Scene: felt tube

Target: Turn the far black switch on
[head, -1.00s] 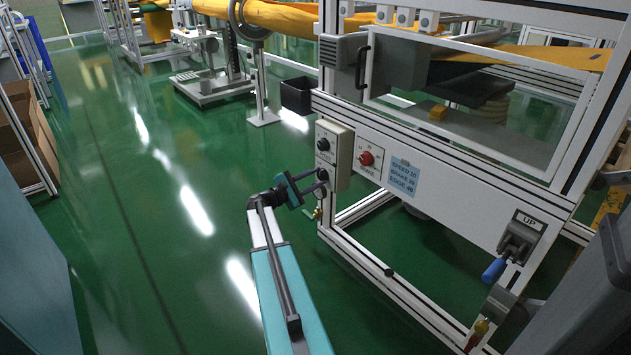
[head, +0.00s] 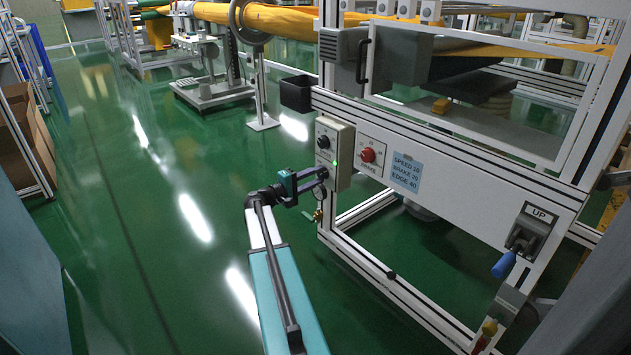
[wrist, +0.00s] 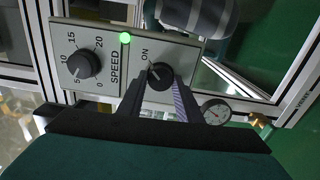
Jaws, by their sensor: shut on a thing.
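The black switch (wrist: 160,75), a round knob by the word ON, sits on a light grey control box (head: 343,137). My gripper (head: 317,179) is shut on this switch, with one finger on each side of it, as the wrist view shows. In the head view my fingers largely hide the switch. A green lamp (wrist: 125,38) on the box is lit. A second black knob (wrist: 83,64), on the SPEED scale, is on the same box, apart from my fingers.
A red knob (head: 367,155) and a blue label (head: 406,172) are on the machine panel to the right. A lever with a blue grip (head: 503,265) hangs under the UP sign. A gauge (wrist: 215,111) is close beside my fingers. Open green floor (head: 130,220) is to the left.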

